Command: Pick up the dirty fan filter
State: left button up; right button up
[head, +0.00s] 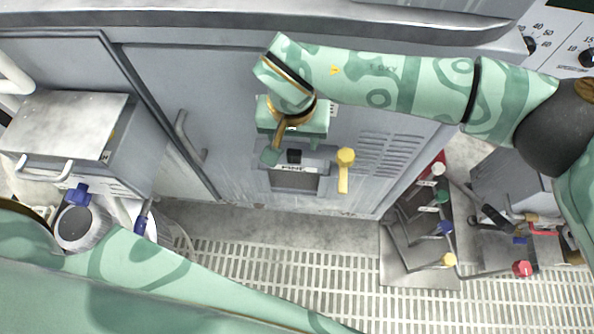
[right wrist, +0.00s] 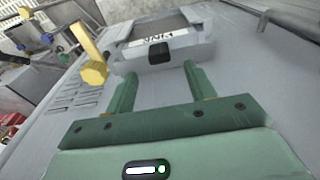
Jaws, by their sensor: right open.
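I cannot pick out a part that is surely the dirty fan filter. A grey framed unit with a dark recessed panel (head: 295,181) sits low on the grey cabinet front, with a white label and a black knob (head: 294,156). The knob also shows in the right wrist view (right wrist: 160,54). My right gripper (head: 293,151) is open and empty. Its two green fingers (right wrist: 157,72) point toward the unit's knob side, with the knob roughly between them and a little beyond the tips. I see no contact. My left arm crosses the bottom left; its gripper is out of view.
A yellow handle (head: 344,170) sticks out right beside the unit, close to my right gripper. The cabinet door (head: 165,90) has a grey bar handle. Valves with coloured knobs (head: 446,228) stand at right. The slatted floor (head: 300,270) before the cabinet is clear.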

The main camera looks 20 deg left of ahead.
aim_at(294, 152)
notch_tip(294, 152, down, 6)
jog(key=b, duration=0.3)
jog(key=shift+r, duration=0.15)
jog(key=shift+w, duration=0.1)
pick_arm(q)
jog(key=shift+w+a+f+m+y, duration=0.35)
jog(key=shift+w+a+f, duration=0.2)
jog(key=shift+a+f, duration=0.3)
jog(key=shift+d, duration=0.1)
pick_arm(e)
grip_shut()
